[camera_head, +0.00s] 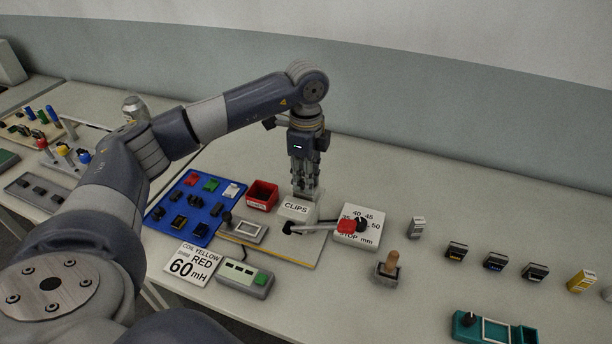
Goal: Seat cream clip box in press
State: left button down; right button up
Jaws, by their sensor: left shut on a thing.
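The cream clip box (294,208), labelled CLIPS, is directly below my left gripper (305,188), at the back of a cream board with a yellow edge. My left gripper points straight down and is shut on the box; the fingertips are partly hidden and too small to show the exact grip. A press lever (318,227) with a red handle (346,226) lies across just in front of the box, from a dark pivot at its left. I cannot tell whether the box touches the press. My right gripper is out of view.
A red bin (262,194) and a blue board (191,227) with several connectors stand left of the box. A grey-green device (244,278) and a 60 mH card (193,263) lie in front. The table behind is clear.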

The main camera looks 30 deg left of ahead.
pick_arm(q)
jog(key=shift+f, duration=0.15)
jog(key=c, duration=1.6)
grip_release()
jog(key=shift+o, duration=0.8)
jog(key=shift+r, duration=0.35)
jog(key=shift+w+r, duration=0.1)
jog(key=shift+r, duration=0.15)
notch_tip(320, 180, up, 10)
jog(key=shift+b, duration=1.05)
jog(key=shift+r, duration=0.65)
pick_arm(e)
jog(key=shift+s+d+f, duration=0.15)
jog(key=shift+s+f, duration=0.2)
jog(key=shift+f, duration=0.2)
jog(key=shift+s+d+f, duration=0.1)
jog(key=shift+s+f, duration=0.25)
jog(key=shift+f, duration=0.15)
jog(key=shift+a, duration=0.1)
pick_arm(q)
jog(key=shift+d+f, duration=0.1)
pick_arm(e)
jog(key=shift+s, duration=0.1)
